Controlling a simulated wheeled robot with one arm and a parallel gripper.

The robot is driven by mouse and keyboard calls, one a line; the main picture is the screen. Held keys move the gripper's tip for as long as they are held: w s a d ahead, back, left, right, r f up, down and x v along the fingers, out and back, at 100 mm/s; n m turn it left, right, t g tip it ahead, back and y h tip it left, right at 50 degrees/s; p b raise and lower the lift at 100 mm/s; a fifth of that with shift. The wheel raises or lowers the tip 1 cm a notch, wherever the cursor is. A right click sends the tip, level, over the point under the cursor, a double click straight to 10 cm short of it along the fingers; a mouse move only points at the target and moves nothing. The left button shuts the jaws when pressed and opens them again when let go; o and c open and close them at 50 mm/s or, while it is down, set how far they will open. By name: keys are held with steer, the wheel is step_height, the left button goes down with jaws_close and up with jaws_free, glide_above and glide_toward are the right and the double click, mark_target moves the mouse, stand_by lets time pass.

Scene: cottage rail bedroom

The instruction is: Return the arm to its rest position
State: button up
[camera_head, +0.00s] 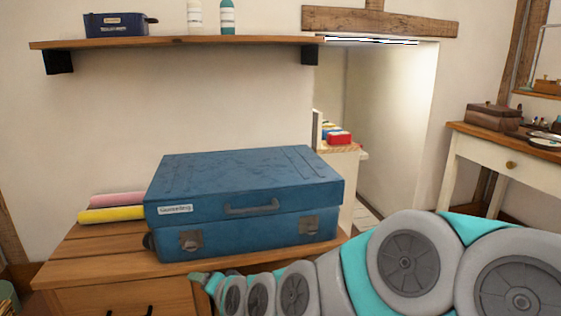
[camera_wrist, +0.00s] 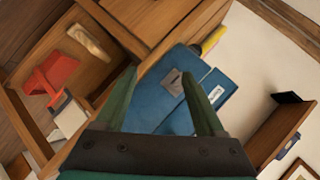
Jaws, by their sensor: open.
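My arm reaches across the lower right of the head view, and my gripper (camera_head: 205,279) is at its left end, in front of the wooden dresser (camera_head: 75,271). In the wrist view my gripper (camera_wrist: 160,85) shows two green fingers spread apart with nothing between them touching. Beyond the fingers is a closed blue suitcase (camera_wrist: 165,104), which also lies on the dresser top in the head view (camera_head: 240,190). The suitcase has a handle and two metal latches on its front. My arm passes in front of the dresser's right part and hides it.
A wall shelf (camera_head: 180,43) with a dark blue box (camera_head: 115,24) and two bottles hangs above. Pink (camera_head: 118,199) and yellow (camera_head: 112,214) rolls lie left of the suitcase. A white table (camera_head: 470,160) stands right. An open compartment (camera_wrist: 50,50) holds a red item (camera_wrist: 52,73).

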steer(key=s+d+n+g+h+p, duration=0.3)
steer(key=s+d+g+h, duration=0.4)
steer(key=s+d, duration=2.2)
steer(key=d+n+g, duration=0.1)
steer(key=g, duration=0.2)
steer(key=shift+d+f+g+h, duration=0.3)
steer(key=shift+d+f+h, duration=0.05)
steer(key=shift+d+h, duration=0.05)
steer(key=shift+w, duration=0.1)
